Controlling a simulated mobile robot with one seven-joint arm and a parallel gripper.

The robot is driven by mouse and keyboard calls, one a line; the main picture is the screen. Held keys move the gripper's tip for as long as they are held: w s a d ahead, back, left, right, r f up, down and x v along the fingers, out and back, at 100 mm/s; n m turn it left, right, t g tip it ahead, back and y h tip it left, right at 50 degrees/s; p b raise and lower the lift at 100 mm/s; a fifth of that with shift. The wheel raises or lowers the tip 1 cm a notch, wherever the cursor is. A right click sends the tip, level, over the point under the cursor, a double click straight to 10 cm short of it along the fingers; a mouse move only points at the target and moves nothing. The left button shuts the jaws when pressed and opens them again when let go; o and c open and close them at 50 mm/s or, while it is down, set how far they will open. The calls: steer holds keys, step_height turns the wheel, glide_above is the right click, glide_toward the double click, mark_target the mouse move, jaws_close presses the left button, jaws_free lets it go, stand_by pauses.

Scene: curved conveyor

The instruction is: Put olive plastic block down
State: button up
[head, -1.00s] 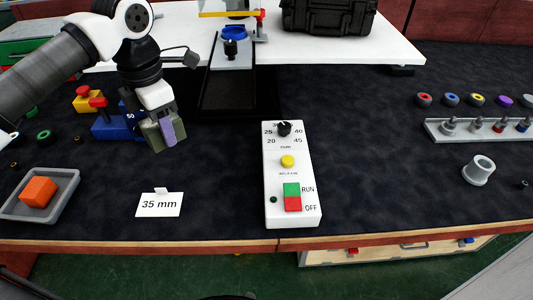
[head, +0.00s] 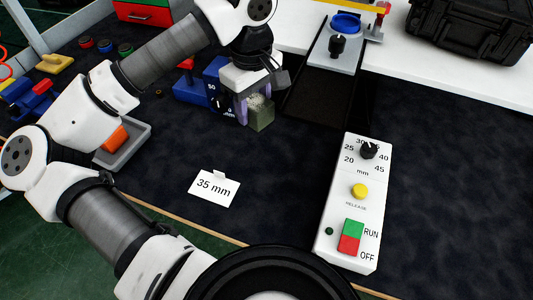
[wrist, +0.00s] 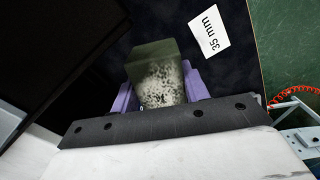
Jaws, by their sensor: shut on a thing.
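The olive plastic block (head: 261,115) is between the purple fingers of my gripper (head: 254,106), left of the middle in the head view. In the wrist view the block (wrist: 158,72) fills the space between both purple fingers (wrist: 159,94), with a pale speckled patch on its near face. My gripper is shut on it. The block is close to the dark mat; whether it touches the mat cannot be told.
A white 35 mm card (head: 213,187) lies in front of the block. The white control box (head: 349,205) with dial and buttons stands to the right. A grey tray (head: 126,150) holds an orange block (head: 115,137) at left. A black track (head: 330,85) lies behind. Dark mat is free between card and box.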

mark_target(257, 163)
step_height(257, 163, down, 17)
steer(key=shift+w+r+p, duration=0.1)
steer(key=shift+r+p, duration=0.05)
steer(key=shift+p, duration=0.75)
steer(key=shift+f, duration=0.2)
steer(key=o, duration=1)
steer(key=shift+r, duration=0.1)
steer(key=shift+o, duration=0.2)
